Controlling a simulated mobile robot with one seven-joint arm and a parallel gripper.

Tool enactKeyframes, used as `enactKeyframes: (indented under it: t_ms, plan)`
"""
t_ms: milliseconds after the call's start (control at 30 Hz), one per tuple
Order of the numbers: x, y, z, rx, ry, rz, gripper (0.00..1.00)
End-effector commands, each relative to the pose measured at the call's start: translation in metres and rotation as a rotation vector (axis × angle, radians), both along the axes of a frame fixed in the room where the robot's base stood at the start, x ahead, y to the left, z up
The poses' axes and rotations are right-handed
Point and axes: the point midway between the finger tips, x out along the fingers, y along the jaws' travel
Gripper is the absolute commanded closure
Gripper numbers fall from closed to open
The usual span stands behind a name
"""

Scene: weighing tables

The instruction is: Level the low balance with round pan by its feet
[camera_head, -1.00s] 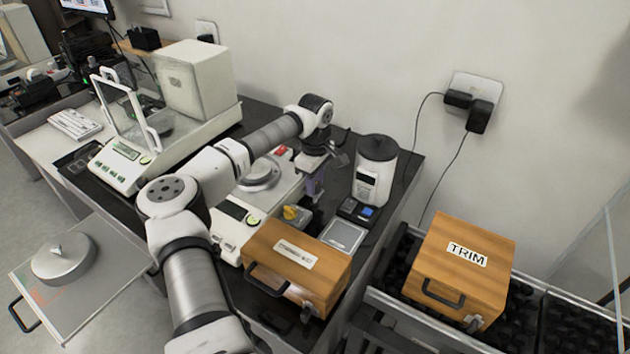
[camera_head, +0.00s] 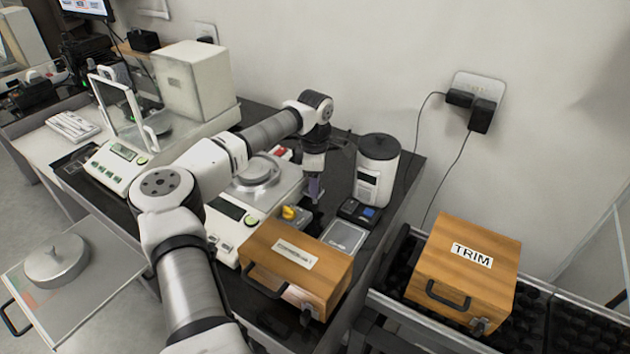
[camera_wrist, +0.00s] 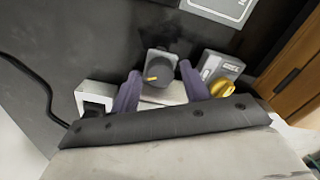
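The low white balance (camera_head: 276,198) with its round metal pan (camera_head: 257,172) stands on the dark table, partly hidden behind my arm. My gripper (camera_head: 314,188) points down beside its right side. In the wrist view my gripper (camera_wrist: 159,72) has its two purple fingers apart. The bubble level cannot be read.
A wooden case (camera_head: 297,266) stands close in front of the gripper. A small dark device (camera_head: 358,211), a flat grey plate (camera_head: 345,236) and a white canister (camera_head: 374,172) are to the right. A draft-shield balance (camera_head: 122,160) is left. The TRIM box (camera_head: 463,268) sits far right.

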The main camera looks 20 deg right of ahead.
Motion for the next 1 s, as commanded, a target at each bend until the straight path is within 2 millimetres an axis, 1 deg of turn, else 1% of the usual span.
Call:
enactKeyframes:
  t_ms: [333, 467, 567, 800, 900, 1000]
  plan:
    - [0.000, 0.000, 0.001, 0.000, 0.000, -0.001, 0.48]
    - [0.001, 0.000, 0.012, 0.000, -0.002, -0.001, 0.48]
    - [0.000, 0.000, 0.029, 0.001, -0.004, -0.001, 0.48]
    - [0.000, 0.000, 0.084, -0.001, -0.004, -0.001, 0.48]
    - [0.000, -0.001, 0.105, 0.000, -0.003, -0.001, 0.48]
    - [0.000, 0.000, 0.121, 0.000, -0.002, 0.000, 0.48]
